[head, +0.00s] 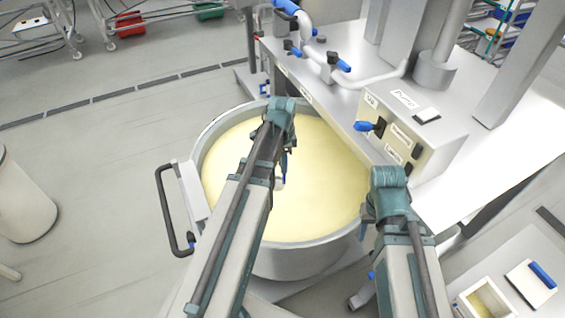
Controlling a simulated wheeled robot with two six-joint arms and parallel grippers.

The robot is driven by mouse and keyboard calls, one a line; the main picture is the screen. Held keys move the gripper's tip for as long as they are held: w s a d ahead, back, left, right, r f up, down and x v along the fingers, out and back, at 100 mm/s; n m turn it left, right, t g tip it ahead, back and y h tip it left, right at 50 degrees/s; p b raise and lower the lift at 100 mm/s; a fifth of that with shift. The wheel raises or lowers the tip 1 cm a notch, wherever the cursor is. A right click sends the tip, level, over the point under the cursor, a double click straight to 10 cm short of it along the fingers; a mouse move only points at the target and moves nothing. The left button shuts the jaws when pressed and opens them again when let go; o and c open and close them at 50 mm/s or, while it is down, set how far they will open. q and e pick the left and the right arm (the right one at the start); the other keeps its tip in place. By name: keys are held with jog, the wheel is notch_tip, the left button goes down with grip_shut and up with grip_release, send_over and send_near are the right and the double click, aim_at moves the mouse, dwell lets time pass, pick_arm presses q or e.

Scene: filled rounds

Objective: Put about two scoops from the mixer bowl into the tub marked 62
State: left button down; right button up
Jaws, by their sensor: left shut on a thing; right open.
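The mixer bowl (240,259) is a large round steel bowl full of smooth pale yellow mix (325,165). My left gripper (284,158) is above the mix near the bowl's middle, shut on what looks like the scoop (280,182). Only a small pale and blue bit of it shows; the arm hides the rest, so I cannot tell whether it touches the mix. My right gripper (367,226) is open at the bowl's right rim. A square white tub (461,306) with some pale yellow content is at the bottom right; no number is readable on it.
A white lid with a blue handle (530,284) lies right of the tub. The mixer's steel body and control box (414,128) stand behind and right of the bowl. A black handle (166,210) sticks out at the bowl's left. The floor at left is mostly clear.

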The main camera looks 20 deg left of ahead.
pick_arm(q)
notch_tip(320, 180, down, 21)
jog(key=b, duration=2)
jog(key=shift+b, duration=0.3)
jog(key=shift+r, duration=0.1)
dwell(0.7)
notch_tip(320, 180, up, 21)
jog(key=p, duration=2)
jog(key=shift+f+p, duration=0.2)
jog(key=shift+p, duration=0.2)
jog(key=shift+f, duration=0.1)
